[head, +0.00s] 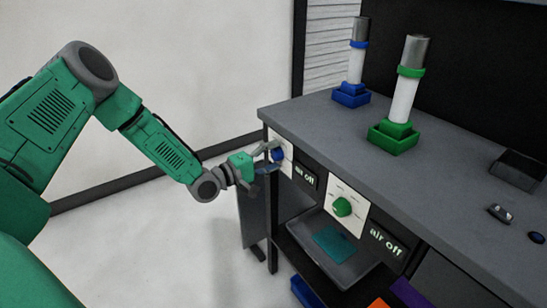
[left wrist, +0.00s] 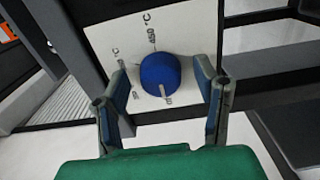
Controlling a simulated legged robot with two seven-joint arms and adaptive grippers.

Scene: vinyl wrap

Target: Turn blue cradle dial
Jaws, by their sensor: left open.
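The blue dial (head: 278,155) is on a white panel at the left end of the bench front. In the left wrist view the blue dial (left wrist: 160,72) sits on its white plate (left wrist: 109,35) with temperature marks, its white pointer line toward the bottom of the picture. My left gripper (head: 268,159) is at the dial, and its open fingers (left wrist: 162,92) stand to the left and right of it in the wrist view. Gaps show between both fingers and the dial; contact is not visible. My right gripper is out of view.
A green dial (head: 342,206) is farther right on the front, with "air off" displays beside both dials. On the grey bench top (head: 310,117) stand a blue-based cradle (head: 351,94) and a green-based cradle (head: 393,137) holding white cylinders. Open floor lies left of the bench.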

